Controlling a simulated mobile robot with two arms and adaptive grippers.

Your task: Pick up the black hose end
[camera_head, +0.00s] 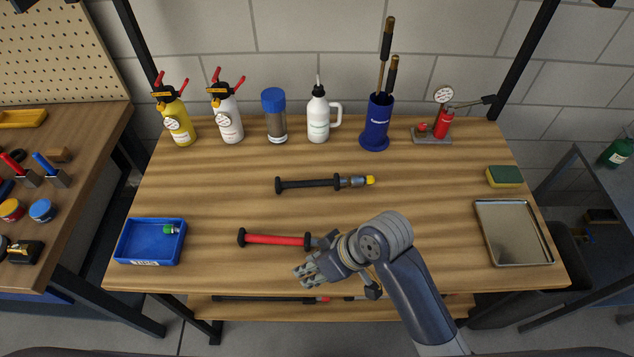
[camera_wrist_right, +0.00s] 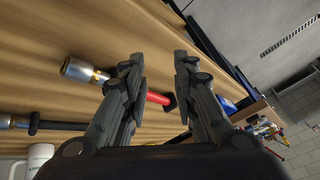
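A black hose (camera_head: 310,183) lies across the middle of the table. It has a black collar at each end, and a metal fitting (camera_head: 352,181) with a yellow tip at its right end. A red hose (camera_head: 272,240) with black collars lies nearer the front; my right gripper and wrist hide its right end in the head view. My right gripper (camera_head: 307,274) is open and empty in front of the red hose. In the right wrist view, the red hose (camera_wrist_right: 157,97) shows beyond the parted fingers (camera_wrist_right: 160,62), and the black hose (camera_wrist_right: 62,126) lies at lower left. My left gripper is not in view.
A blue tray (camera_head: 135,256) holding a small green part is at the left. A metal tray (camera_head: 490,255) and a sponge (camera_head: 504,177) are at the right. Bottles, a blue holder (camera_head: 375,128) with rods and a gauge pump (camera_head: 441,124) line the back.

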